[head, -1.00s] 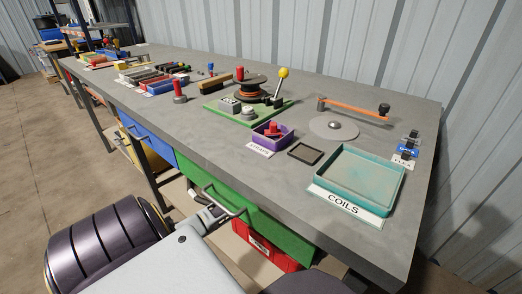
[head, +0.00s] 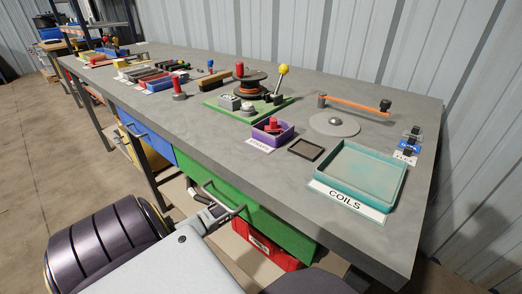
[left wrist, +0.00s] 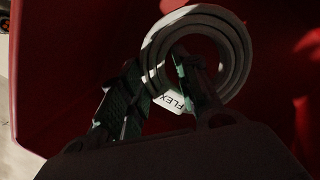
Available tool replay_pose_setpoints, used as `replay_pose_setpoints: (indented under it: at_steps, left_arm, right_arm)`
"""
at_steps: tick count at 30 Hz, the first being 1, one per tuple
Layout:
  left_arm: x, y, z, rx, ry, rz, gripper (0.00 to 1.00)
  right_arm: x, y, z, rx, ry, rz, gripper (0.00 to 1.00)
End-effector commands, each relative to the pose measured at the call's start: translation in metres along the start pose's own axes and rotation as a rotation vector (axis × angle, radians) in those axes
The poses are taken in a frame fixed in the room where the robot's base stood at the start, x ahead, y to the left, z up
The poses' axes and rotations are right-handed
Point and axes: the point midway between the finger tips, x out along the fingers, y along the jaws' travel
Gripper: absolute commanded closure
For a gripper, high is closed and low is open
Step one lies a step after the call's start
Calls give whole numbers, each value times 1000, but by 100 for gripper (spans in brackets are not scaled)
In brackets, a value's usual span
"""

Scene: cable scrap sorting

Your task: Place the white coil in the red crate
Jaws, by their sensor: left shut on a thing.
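The white coil (left wrist: 236,55) shows in the left wrist view as a wound ring with a white FLEX tag (left wrist: 181,99). My left gripper (left wrist: 158,64) is shut on the near left side of the ring, one finger inside the loop and one outside. The red crate's (left wrist: 60,70) walls surround the coil in this dark view; I cannot tell whether the coil touches its floor. In the head view the red crate (head: 264,247) stands under the bench, below the green drawer front, partly hidden. The coil and my left fingers cannot be made out there. My right gripper is not in view.
The green drawer (head: 250,216) with its handle lies just above the crate at the bench (head: 230,150) edge. On the bench stand an empty teal COILS tray (head: 340,203), a purple box (head: 272,137) and a green board with a spool (head: 249,85).

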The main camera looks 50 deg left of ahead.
Motion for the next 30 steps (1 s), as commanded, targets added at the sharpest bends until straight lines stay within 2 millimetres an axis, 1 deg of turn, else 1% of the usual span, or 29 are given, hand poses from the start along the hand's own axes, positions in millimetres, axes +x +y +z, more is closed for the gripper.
replay_pose_setpoints:
  at_steps: [11,12,16,26,30]
  left_arm:
    - [4,0,0,-1,-1,0,98]
    - [5,0,-1,-1,0,1,63]
    - [4,0,-1,-1,0,0,46]
    - [4,0,-1,-1,0,0,46]
    - [0,0,0,0,0,-1,46]
  right_arm:
    - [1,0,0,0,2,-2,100]
    - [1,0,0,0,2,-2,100]
    - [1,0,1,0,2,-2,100]
    - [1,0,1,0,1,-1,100]
    - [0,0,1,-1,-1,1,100]
